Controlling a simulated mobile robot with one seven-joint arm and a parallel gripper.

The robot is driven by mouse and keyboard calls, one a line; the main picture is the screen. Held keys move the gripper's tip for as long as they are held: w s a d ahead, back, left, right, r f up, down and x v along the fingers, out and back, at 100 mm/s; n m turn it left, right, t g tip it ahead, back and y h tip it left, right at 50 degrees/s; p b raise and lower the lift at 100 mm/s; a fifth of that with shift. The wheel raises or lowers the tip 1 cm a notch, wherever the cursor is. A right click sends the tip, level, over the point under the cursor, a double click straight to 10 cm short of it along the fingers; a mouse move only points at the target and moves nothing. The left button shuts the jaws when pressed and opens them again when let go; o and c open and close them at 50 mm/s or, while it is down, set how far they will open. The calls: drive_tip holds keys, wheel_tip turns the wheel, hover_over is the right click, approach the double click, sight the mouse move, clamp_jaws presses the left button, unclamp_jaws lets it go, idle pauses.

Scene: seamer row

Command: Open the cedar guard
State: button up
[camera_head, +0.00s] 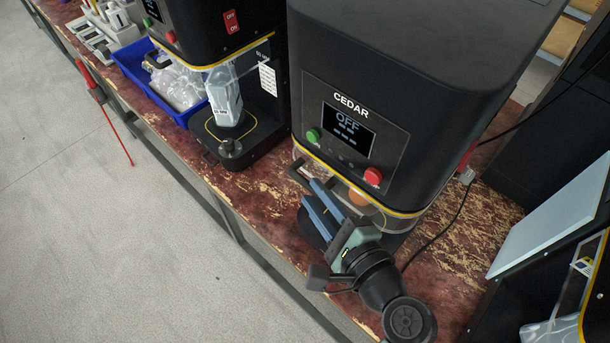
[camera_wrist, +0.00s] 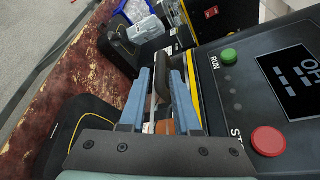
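The black CEDAR machine (camera_head: 410,90) stands on the worn red-brown bench, with its display reading OFF. Its clear guard (camera_head: 377,215) hangs below the yellow-edged head and looks closed, with something orange behind it. The guard's dark handle (camera_head: 297,173) sticks out at the front left; in the wrist view the handle (camera_wrist: 162,84) shows between my two blue fingers. My gripper (camera_head: 308,191) is at the guard's front with its fingers apart and nothing held; its fingers also fill the middle of the wrist view (camera_wrist: 162,72). I cannot tell whether either finger touches the handle.
A second black machine (camera_head: 215,45) stands to the left with a clear pouch at it. A blue bin (camera_head: 150,75) of clear packs is beyond. A green button (camera_head: 313,135) and a red button (camera_head: 373,176) sit close above my gripper. A cable runs along the bench at right.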

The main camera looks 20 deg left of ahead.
sight(311, 191)
drive_tip(key=shift+x, duration=2.15)
drive_tip(key=shift+c, duration=0.3)
clamp_jaws()
